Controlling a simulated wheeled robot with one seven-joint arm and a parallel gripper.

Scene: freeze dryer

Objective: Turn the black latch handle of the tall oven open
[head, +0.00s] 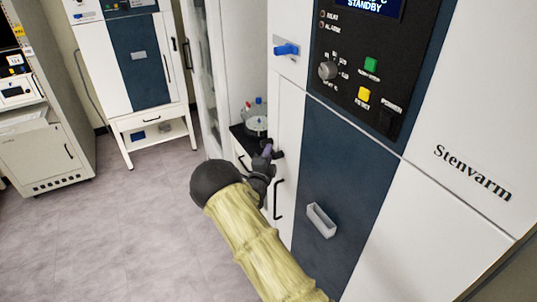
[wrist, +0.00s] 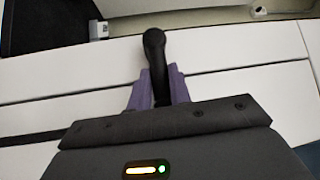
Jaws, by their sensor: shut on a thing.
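The tall oven (head: 360,190) is a white and dark blue cabinet marked "Stenvarm" at the right of the head view. Its black latch handle (head: 279,154) is at the left edge of the front, mostly hidden by my gripper (head: 267,150). In the wrist view the black latch handle (wrist: 153,45) has a rounded end and runs down between the purple fingers of my gripper (wrist: 158,82). The fingers are closed on it from both sides. The door looks closed.
A black pull handle (head: 277,199) is below the latch, and a blue knob (head: 287,49) is above. A dark counter with glassware (head: 256,125) stands close behind my gripper. A glass-doored cabinet (head: 203,75) is farther back. The floor (head: 130,215) at left is clear.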

